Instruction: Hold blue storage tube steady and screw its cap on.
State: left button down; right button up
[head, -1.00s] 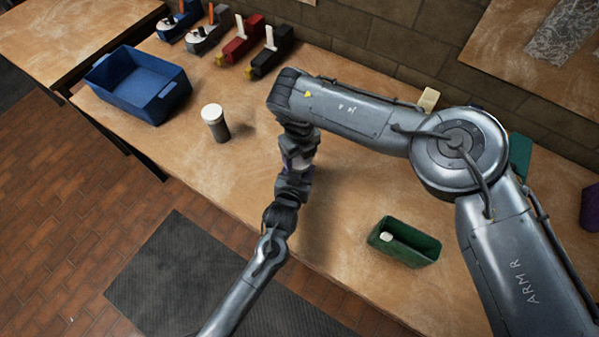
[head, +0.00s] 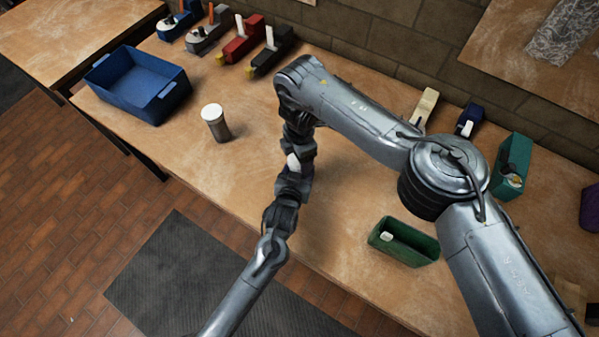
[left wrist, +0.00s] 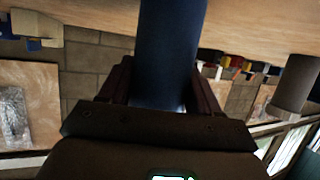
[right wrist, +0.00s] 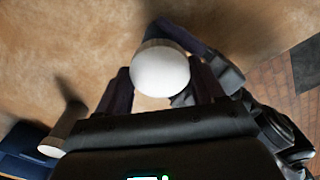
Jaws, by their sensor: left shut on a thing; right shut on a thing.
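The blue storage tube (left wrist: 170,50) stands between the fingers of my left gripper (left wrist: 150,95), which is shut on it. In the head view the left gripper (head: 291,186) comes from below and mostly hides the tube. My right gripper (head: 298,138) is directly above it. In the right wrist view the right gripper (right wrist: 160,88) is shut on the round white cap (right wrist: 160,68). A bit of white (head: 293,162) shows between the two grippers in the head view. I cannot tell whether the cap touches the tube's rim or how far it is threaded.
A grey tube with a white lid (head: 215,122) stands left of the grippers. A blue bin (head: 180,92) is at the left. A green bin (head: 405,252) holding a small white piece is at the right front. Several coloured holders (head: 240,45) line the back. Bench between is clear.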

jog(key=o, duration=1.2)
jog(key=shift+c, duration=0.2)
jog(key=shift+r, duration=2.25)
jog(key=shift+c, duration=0.4)
